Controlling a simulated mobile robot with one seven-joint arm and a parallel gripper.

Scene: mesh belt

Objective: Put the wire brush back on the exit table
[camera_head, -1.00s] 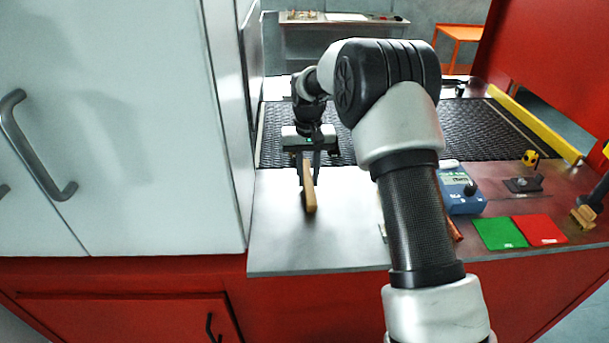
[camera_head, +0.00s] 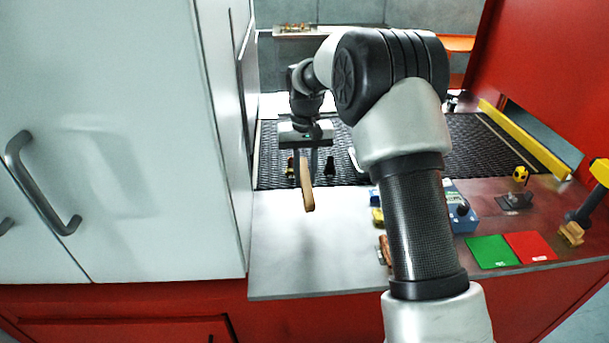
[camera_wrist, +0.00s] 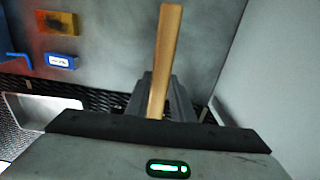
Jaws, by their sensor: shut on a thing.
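The wire brush shows as a wooden handle (camera_head: 307,190) hanging below my gripper (camera_head: 309,168) in the head view. My gripper is shut on it. In the wrist view the wooden handle (camera_wrist: 167,45) sticks out from between the dark fingers (camera_wrist: 160,100); the bristles cannot be made out. The exit table is the grey metal plate (camera_head: 305,260) in front of the mesh belt (camera_head: 480,148). The brush appears above the plate's back part, with a soft shadow on the plate below, seemingly apart from it.
A tall white cabinet (camera_head: 130,120) stands close on the left. My arm hides the plate's right part. A blue meter (camera_head: 457,212), green card (camera_head: 490,252) and red card (camera_head: 530,246) lie at right. The wrist view shows a blue box (camera_wrist: 60,61). The plate's left-front is clear.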

